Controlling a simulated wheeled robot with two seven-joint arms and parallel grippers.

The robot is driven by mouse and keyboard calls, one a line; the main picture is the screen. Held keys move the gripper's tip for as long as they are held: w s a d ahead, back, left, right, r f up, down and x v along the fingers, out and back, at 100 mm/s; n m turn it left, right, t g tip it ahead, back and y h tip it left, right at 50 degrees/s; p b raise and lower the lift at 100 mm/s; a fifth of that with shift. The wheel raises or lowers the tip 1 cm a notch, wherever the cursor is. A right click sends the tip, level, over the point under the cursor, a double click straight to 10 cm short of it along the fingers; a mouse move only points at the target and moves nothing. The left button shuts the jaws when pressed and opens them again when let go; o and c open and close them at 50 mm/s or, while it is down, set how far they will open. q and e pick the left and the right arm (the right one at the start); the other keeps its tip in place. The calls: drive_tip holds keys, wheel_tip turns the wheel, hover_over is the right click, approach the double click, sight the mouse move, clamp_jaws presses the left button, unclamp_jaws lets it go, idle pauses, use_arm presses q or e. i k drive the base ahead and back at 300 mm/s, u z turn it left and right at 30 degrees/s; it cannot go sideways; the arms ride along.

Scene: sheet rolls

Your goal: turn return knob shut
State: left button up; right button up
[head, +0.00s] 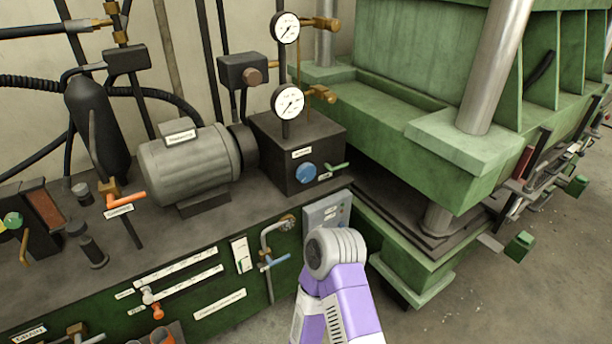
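A blue round knob (306,173) sits on the front of a dark box (265,140) under two gauges. A small white label (302,152) is above it, and its print is too small to read surely. A green lever (337,167) sticks out right beside the knob, with another small label. I cannot tell from the print which control is the return knob. One of my arms, purple and white with a grey rounded joint, rises at bottom centre, below and right of the knob and apart from it. No gripper fingers show in the head view.
A grey motor (190,165) stands left of the box. An orange handle (138,204) and a blue T-handle (273,262) stick out from the bench. A grey panel (327,212) is just above my arm. A large green press (440,150) fills the right.

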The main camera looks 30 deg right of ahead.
sight(305, 173)
drive_tip(key=z, duration=1.05)
drive_tip(key=i, duration=1.05)
drive_tip(key=u, duration=0.9)
